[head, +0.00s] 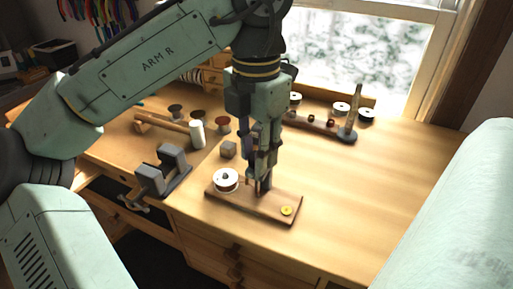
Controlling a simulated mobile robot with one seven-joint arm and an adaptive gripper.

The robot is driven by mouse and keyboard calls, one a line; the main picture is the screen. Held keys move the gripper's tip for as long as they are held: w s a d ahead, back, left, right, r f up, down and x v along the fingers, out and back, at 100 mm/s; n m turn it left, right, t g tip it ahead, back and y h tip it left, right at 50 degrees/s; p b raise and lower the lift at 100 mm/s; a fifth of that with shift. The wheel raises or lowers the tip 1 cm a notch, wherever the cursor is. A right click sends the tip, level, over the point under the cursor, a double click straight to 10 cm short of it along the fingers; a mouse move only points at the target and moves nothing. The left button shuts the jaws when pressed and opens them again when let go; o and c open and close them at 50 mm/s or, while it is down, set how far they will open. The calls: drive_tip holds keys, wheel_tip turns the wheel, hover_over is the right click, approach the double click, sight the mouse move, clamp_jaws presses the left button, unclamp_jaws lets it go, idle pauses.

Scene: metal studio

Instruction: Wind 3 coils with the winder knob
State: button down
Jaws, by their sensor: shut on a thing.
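The winder is a wooden board (248,209) lying near the front edge of the bench. A white spool (226,179) with a dark centre stands at its left end, and a yellow disc (287,210) lies at its right end. My gripper (262,182) points straight down over the middle of the board, just right of the spool. Its fingers are shut on a small dark part there, which looks like the winder knob. The fingers hide most of it. How much wire is on the spool is too small to tell.
A grey vise (164,172) stands left of the board. A small grey block (229,149) sits just behind it. A white cylinder (197,134) and several small spools stand further back. The right side of the bench is clear.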

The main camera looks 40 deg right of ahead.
drive_tip(key=shift+f, duration=0.1)
drive_tip(key=c, duration=1.3)
unclamp_jaws()
wheel_tip(320, 180, up, 8)
drive_tip(key=shift+f, duration=0.15)
